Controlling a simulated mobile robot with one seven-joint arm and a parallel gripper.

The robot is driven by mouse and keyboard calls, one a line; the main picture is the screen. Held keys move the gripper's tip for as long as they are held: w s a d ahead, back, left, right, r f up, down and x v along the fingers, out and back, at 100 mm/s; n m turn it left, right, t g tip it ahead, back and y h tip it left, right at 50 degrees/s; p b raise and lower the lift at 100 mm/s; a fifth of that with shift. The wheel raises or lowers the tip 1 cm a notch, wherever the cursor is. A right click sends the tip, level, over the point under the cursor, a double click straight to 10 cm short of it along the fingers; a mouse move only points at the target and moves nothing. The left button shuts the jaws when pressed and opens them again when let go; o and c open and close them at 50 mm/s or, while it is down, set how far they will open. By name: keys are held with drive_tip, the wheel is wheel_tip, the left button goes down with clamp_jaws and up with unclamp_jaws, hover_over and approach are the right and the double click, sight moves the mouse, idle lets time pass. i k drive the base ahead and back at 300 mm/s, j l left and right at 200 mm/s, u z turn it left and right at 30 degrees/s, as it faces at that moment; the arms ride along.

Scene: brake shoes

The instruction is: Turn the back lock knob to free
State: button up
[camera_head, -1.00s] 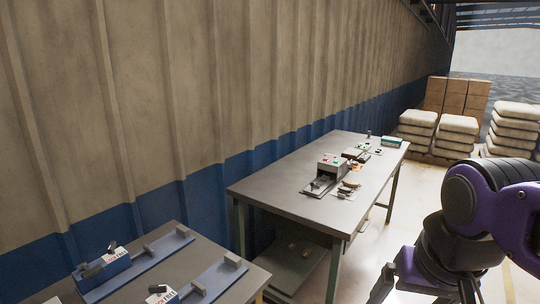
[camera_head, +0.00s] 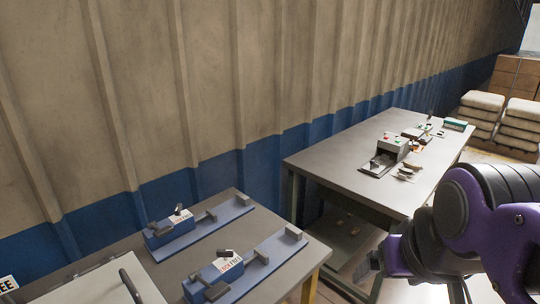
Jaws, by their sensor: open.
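Two blue lock fixtures lie on the near table, each a long blue base with a raised block, a red-and-white label and dark grey parts. The back fixture (camera_head: 203,232) is nearer the wall; its small dark knob (camera_head: 178,209) sits by the label on its block. The knob's exact setting is too small to read. The front fixture (camera_head: 262,262) lies closer to me, with its own dark knob (camera_head: 225,253). My gripper (camera_head: 415,284) is at the lower right, open and empty, partly cut off by the frame edge, well apart from both fixtures.
A grey plate with a dark handle (camera_head: 131,286) lies at the near table's left front. A second table (camera_head: 330,165) to the right carries a grey device (camera_head: 385,155) and small items. The corrugated wall (camera_head: 250,70) runs behind both. Stacked sacks (camera_head: 500,120) stand far right.

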sight(179, 207)
drive_tip(key=u, duration=1.25)
drive_tip(key=l, duration=0.15)
drive_tip(key=i, duration=0.05)
